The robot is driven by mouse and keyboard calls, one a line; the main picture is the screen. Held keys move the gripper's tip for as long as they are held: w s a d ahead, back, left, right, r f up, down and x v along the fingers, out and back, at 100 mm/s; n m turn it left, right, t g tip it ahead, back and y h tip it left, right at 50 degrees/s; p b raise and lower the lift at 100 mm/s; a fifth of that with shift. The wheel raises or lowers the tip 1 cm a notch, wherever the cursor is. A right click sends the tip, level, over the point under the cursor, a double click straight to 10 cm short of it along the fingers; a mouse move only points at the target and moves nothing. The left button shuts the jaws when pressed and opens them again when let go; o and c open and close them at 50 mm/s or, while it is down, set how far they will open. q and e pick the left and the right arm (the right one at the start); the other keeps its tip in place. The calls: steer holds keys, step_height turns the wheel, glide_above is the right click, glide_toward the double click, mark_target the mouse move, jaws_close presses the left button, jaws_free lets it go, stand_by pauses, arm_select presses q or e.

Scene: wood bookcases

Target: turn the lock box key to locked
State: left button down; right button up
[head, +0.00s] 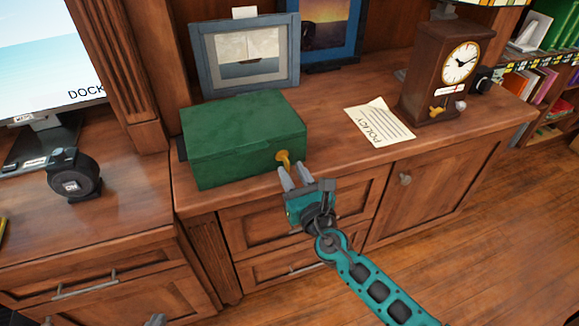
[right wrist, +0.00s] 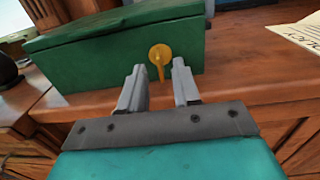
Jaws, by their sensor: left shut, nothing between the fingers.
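The green lock box (head: 235,140) sits shut on the wooden counter. Its yellow key (head: 283,158) is on the front face near the right end. In the right wrist view the key (right wrist: 160,55) has a round head with a narrow part pointing straight down. My right gripper (head: 292,168) is open just in front of the key. In the wrist view its fingers stand on either side of the key's line, with nothing gripped. Any lock markings are too small to read.
A framed picture (head: 245,55) stands behind the box. A policy sheet (head: 379,123) lies to its right, then a wooden clock (head: 447,75). A black tape-measure-like object (head: 74,175) is on the left desk. Bare counter lies between box and sheet.

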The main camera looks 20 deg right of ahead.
mark_target(285, 161)
steer(key=shift+w+a, duration=0.1)
steer(key=shift+w, duration=1.15)
steer(key=shift+c, duration=0.4)
jaws_close()
